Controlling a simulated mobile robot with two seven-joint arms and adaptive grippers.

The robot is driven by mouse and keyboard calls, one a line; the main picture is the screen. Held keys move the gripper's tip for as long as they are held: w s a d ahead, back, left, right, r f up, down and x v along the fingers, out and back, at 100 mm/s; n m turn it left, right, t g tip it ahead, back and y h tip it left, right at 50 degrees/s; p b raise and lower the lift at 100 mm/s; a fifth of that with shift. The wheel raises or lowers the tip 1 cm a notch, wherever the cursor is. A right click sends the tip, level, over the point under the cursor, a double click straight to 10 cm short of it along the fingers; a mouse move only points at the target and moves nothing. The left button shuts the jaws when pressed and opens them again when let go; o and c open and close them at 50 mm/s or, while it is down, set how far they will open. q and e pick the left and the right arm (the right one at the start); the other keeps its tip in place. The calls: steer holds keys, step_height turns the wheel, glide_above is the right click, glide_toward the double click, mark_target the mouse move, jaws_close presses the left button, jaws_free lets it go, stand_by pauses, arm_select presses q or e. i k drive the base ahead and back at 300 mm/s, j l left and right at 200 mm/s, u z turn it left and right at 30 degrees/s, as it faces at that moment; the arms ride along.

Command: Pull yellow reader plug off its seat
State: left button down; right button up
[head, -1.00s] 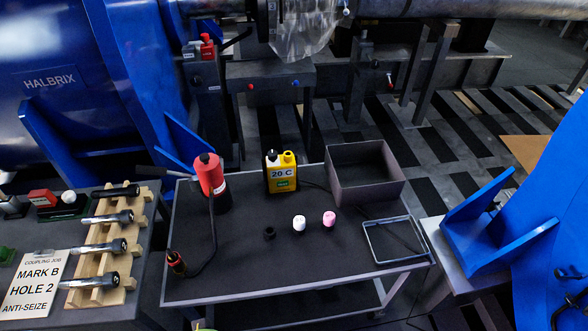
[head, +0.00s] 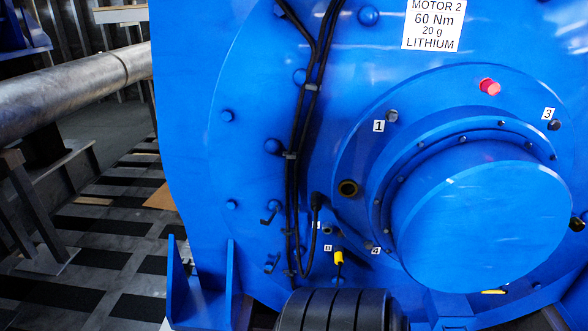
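A small yellow plug (head: 339,258) sits low on the blue motor face, beside a small tag (head: 327,247) and below a short metal fitting (head: 327,230). A thin dark cable hangs from the plug's lower end. Its seat is too small to make out clearly, but the plug appears to be on it. Neither of my grippers can be seen in the head view. A black ribbed rounded part (head: 338,311) at the bottom edge is close below the plug; I cannot tell whether it belongs to my arm.
The blue motor (head: 250,110) fills most of the view, with a large round hub (head: 480,230) to the right of the plug. Black cables (head: 292,190) run down the face left of it. A red cap (head: 489,87) is higher up. Striped floor shows at left.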

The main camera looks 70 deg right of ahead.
mark_target(339, 256)
steer(key=z, duration=1.1)
steer(key=i, duration=0.05)
